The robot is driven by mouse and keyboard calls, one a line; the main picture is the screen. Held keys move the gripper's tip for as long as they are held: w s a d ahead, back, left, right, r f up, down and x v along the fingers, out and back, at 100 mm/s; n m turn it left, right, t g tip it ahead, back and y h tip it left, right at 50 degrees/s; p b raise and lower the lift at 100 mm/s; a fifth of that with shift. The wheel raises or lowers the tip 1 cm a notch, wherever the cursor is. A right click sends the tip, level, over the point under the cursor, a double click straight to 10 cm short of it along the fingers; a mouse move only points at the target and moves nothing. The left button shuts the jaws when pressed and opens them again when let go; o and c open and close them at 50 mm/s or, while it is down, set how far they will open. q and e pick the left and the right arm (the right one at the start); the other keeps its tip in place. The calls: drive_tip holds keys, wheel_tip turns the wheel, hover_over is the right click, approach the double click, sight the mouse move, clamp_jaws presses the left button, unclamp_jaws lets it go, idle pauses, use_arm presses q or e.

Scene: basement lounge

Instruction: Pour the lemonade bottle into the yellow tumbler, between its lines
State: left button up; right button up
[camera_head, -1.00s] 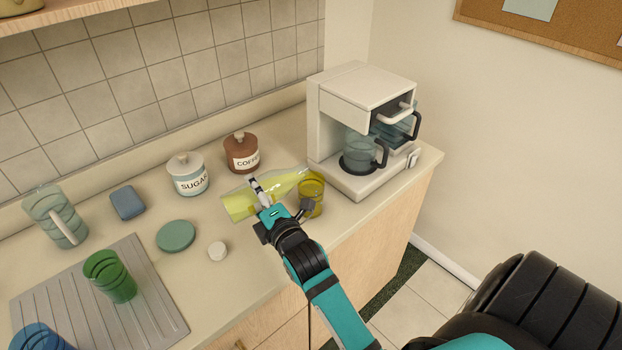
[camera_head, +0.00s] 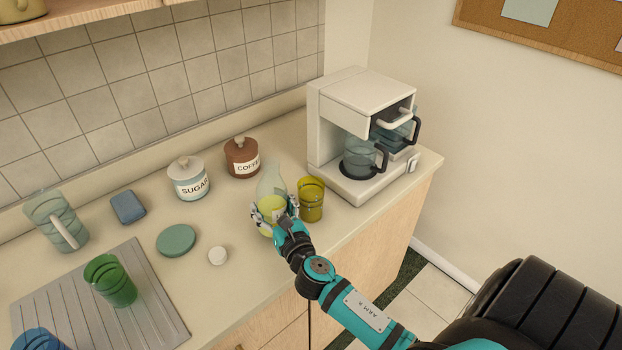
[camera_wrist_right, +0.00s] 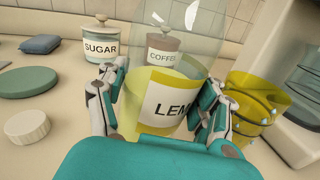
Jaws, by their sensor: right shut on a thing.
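The lemonade bottle (camera_head: 271,185) is clear, with yellow liquid in its lower part, and stands about upright in the head view. Its label, reading "LEM", shows in the right wrist view (camera_wrist_right: 164,103). My right gripper (camera_head: 272,208) is shut on the bottle's lower body, a finger on each side. I cannot tell whether the bottle touches the counter. The yellow tumbler (camera_head: 311,201) stands upright just right of the bottle, with dark lines around it. It also shows at the right in the right wrist view (camera_wrist_right: 256,108), with yellow in it and drops on its wall. My left gripper is not in view.
A coffee maker (camera_head: 352,110) stands right of the tumbler. Sugar (camera_head: 189,178) and coffee (camera_head: 242,158) jars stand behind. A white cap (camera_head: 217,256) and green disc (camera_head: 176,240) lie left. A green tumbler (camera_head: 111,280) is on the drainboard (camera_head: 160,310).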

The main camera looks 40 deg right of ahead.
sight(271, 191)
drive_tip(key=shift+d+f+n, duration=0.15)
drive_tip(key=shift+f+n, duration=0.05)
drive_tip(key=shift+n, duration=0.4)
wheel_tip(271, 191, up, 5)
drive_tip(key=p, duration=0.5)
drive_tip(key=shift+r, duration=0.15)
